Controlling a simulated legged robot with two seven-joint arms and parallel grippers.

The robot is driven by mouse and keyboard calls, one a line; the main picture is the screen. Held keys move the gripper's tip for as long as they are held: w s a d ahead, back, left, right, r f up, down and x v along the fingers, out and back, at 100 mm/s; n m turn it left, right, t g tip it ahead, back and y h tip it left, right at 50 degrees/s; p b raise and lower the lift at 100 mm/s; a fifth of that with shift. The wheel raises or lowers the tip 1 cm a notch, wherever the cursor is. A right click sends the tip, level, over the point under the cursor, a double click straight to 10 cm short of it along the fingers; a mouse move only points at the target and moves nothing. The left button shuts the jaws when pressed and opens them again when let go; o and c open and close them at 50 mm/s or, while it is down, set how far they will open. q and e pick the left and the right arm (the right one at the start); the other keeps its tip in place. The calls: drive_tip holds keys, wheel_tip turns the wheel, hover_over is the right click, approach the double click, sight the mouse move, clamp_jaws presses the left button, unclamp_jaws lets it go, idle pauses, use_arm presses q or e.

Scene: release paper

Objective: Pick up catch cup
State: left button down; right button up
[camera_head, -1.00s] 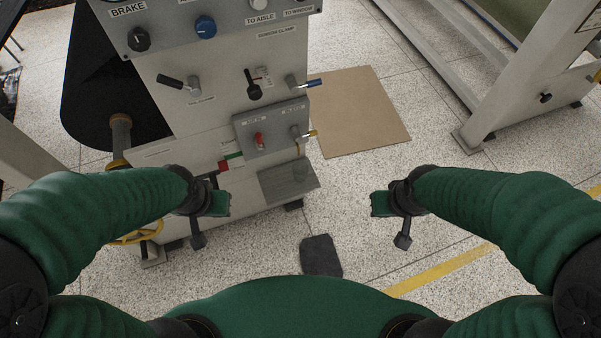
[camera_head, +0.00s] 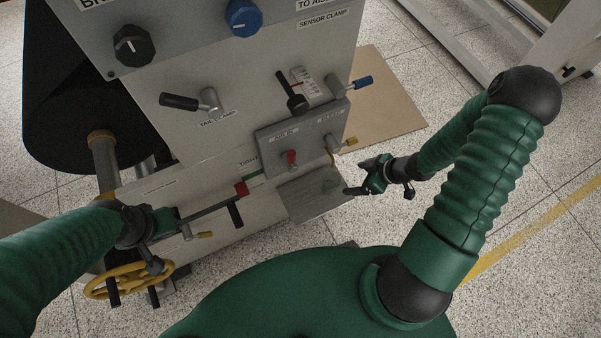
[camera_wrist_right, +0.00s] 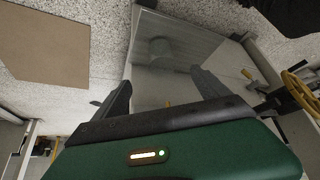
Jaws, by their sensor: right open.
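The catch cup (camera_head: 329,182) looks like a small clear cup, hard to make out, standing on the grey shelf (camera_head: 303,203) under the yellow-handled tap. In the right wrist view a faint clear round shape, probably the cup (camera_wrist_right: 172,62), shows over the shelf, beyond the fingers. My right gripper (camera_head: 359,176) is open and empty, just right of the shelf and apart from the cup. Its two dark fingers show spread in the wrist view (camera_wrist_right: 160,80). My left gripper (camera_head: 168,222) is at the lower left before the machine; its fingers are not clear.
A yellow handwheel (camera_head: 128,281) is below my left gripper. A brown board (camera_head: 385,105) lies on the floor behind.

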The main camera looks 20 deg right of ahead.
drive_tip(key=b, duration=0.4)
approach(326, 182)
wheel_tip(326, 182, up, 3)
drive_tip(key=s, duration=0.2)
drive_tip(key=x, duration=0.1)
drive_tip(key=b+x, duration=0.1)
drive_tip(key=x, duration=0.2)
drive_tip(key=shift+a, duration=0.3)
drive_tip(key=shift+w+a+f+b, duration=0.3)
drive_tip(key=shift+w+f+b, duration=0.05)
drive_tip(key=shift+f, duration=0.1)
drive_tip(key=b+x, duration=0.1)
drive_tip(key=x, duration=0.1)
drive_tip(key=b+x, duration=0.1)
drive_tip(key=x, duration=0.2)
drive_tip(key=shift+w+d+r, duration=0.1)
drive_tip(key=shift+w, duration=0.15)
drive_tip(key=shift+r, duration=0.15)
drive_tip(key=shift+c, duration=1)
drive_tip(key=shift+r, duration=0.1)
drive_tip(key=c, duration=1.4)
